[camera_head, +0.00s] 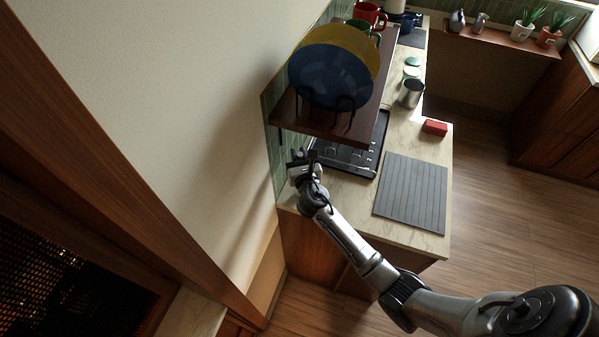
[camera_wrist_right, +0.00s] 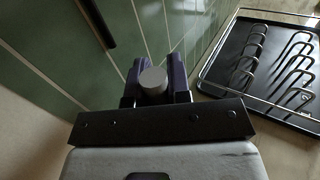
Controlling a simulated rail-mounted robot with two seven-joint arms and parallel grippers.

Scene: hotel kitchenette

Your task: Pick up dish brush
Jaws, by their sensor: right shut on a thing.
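My right gripper (camera_head: 300,160) is at the wall end of the counter, beside the black dish rack and just below the front of the wall shelf. In the right wrist view my right gripper (camera_wrist_right: 155,78) is shut, with its dark purple-tinged fingers on either side of a grey round-ended piece, which I take to be the dish brush (camera_wrist_right: 152,84). Only this end of it shows; its bristles are hidden. In the head view the brush is too small to make out. My left gripper is not in view.
The black dish rack (camera_wrist_right: 262,72) lies close by on the counter. A wooden shelf (camera_head: 287,112) with blue and yellow plates (camera_head: 330,75) hangs above. Green tiles (camera_wrist_right: 45,60) line the wall. A grey ribbed mat (camera_head: 412,190), a red sponge (camera_head: 434,127) and a metal cup (camera_head: 410,94) stand further right.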

